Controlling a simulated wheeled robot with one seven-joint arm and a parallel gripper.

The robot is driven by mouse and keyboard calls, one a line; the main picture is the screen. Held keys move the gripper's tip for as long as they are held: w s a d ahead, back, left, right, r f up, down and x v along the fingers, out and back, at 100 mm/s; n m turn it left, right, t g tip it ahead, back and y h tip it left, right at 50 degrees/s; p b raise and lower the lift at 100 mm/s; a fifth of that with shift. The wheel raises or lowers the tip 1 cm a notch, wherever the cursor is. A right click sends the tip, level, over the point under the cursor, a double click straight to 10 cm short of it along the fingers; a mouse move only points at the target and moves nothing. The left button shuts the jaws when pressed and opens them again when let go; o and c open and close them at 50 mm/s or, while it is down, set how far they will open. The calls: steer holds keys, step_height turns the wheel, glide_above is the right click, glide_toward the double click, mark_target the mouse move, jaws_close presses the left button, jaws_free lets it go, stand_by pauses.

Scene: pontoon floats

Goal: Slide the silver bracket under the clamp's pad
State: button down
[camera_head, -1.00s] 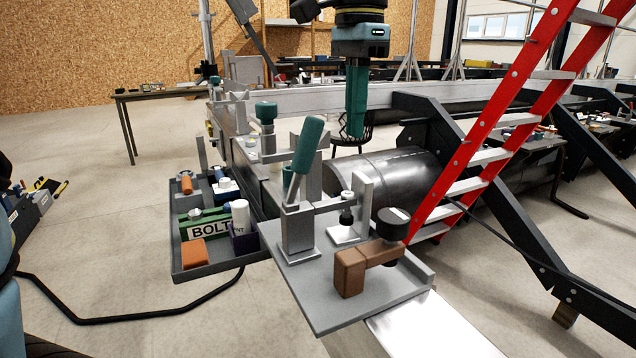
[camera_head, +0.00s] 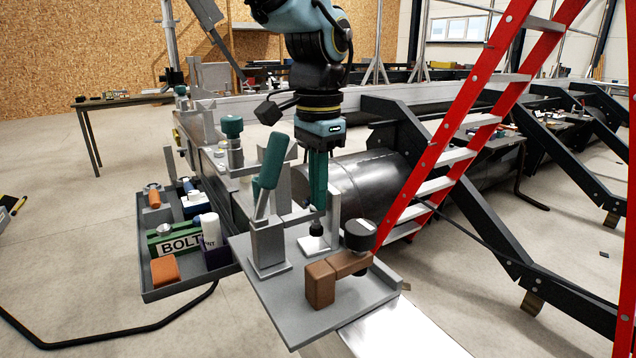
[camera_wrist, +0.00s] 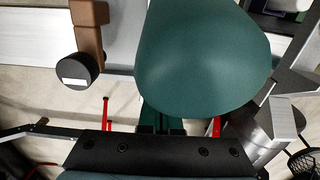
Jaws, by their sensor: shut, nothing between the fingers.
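The silver bracket (camera_head: 333,212) stands upright on the grey fixture plate, its flat foot around the clamp's black pad (camera_head: 316,229); I cannot tell whether the foot is directly under the pad. The clamp (camera_head: 268,243) has a tilted teal handle (camera_head: 270,162), left of my gripper. My gripper (camera_head: 318,206) is shut and empty, pointing down, its teal fingers just left of the bracket's upright and above the pad. Contact cannot be told. In the wrist view the handle (camera_wrist: 200,55) fills the middle and hides most of what lies beyond my fingertips (camera_wrist: 160,128).
A brown block with an arm and black knob (camera_head: 358,235) stands on the plate's front right. A tray (camera_head: 190,287) with a BOLT box is at left. A red ladder (camera_head: 455,155) and a dark cylinder (camera_head: 372,180) are to the right and behind.

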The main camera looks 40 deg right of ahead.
steer(key=shift+d, duration=0.1)
steer(key=shift+d+p, duration=0.3)
steer(key=shift+d, duration=0.65)
steer(key=shift+a, duration=0.1)
steer(key=shift+r, duration=0.1)
